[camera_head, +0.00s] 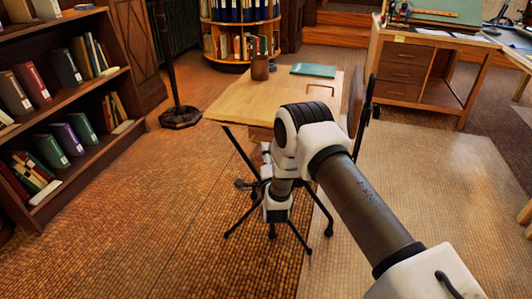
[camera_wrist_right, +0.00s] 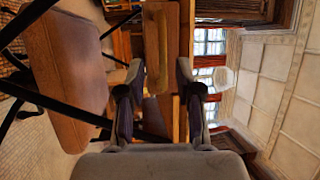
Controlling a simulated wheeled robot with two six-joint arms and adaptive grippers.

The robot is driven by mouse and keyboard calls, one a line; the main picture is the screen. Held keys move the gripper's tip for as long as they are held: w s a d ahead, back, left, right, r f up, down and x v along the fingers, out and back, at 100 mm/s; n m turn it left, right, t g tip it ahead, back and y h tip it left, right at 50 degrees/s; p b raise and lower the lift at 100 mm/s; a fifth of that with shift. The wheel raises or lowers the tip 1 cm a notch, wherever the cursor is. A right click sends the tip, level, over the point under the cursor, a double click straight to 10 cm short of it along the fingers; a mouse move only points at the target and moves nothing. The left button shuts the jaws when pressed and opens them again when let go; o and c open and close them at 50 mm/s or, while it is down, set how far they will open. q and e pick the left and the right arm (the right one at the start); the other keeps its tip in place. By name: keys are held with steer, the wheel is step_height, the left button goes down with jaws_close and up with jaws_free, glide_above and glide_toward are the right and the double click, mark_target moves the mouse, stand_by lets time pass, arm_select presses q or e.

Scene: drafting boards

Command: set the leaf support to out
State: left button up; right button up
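The drafting table (camera_head: 262,95) has a pale wooden top and dark thin legs. My right arm comes in from the lower right of the head view and bends down at the table's front edge, hiding part of it. In the right wrist view my right gripper (camera_wrist_right: 157,78) has its two fingers apart. A pale wooden bar (camera_wrist_right: 156,45), which looks like the leaf support, lies ahead between the fingertips against a brown wooden part. I see no clear contact with the bar. Its position under the top is hidden in the head view. My left gripper is not in view.
A bookcase (camera_head: 93,95) stands left, a wooden desk (camera_head: 411,76) back right. In the wrist view a brownish padded panel (camera_wrist_right: 68,65) is close at left. Floor at left is clear.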

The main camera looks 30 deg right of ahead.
steer(key=x, duration=0.4)
steer(key=shift+w+a+r, duration=0.15)
steer(key=shift+w+r, duration=0.1)
steer(key=shift+w, duration=0.15)
steer(key=shift+f, duration=0.1)
jaws_close()
